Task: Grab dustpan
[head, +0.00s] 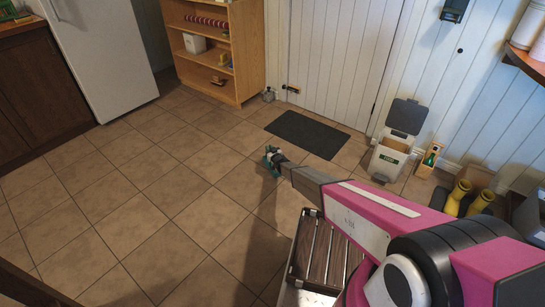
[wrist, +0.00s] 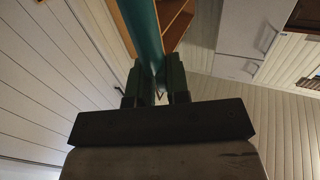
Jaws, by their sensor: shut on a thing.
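The teal dustpan (head: 267,161) shows as a small patch at the far end of my outstretched arm in the head view; my gripper hides much of it. In the wrist view a long teal part of the dustpan (wrist: 143,30) runs up from between the two dark fingers and out of the top of the picture. My gripper (wrist: 160,82) is shut on this part; it also shows in the head view (head: 272,158). The dustpan appears over the tiled floor, but I cannot tell whether it touches it.
A dark mat (head: 307,134) lies before the white door. A wooden shelf (head: 241,50) and white fridge (head: 98,55) stand at the back left. A lidded bin (head: 389,158), yellow boots (head: 457,196) and a slatted bench (head: 325,255) are to the right. The left floor is clear.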

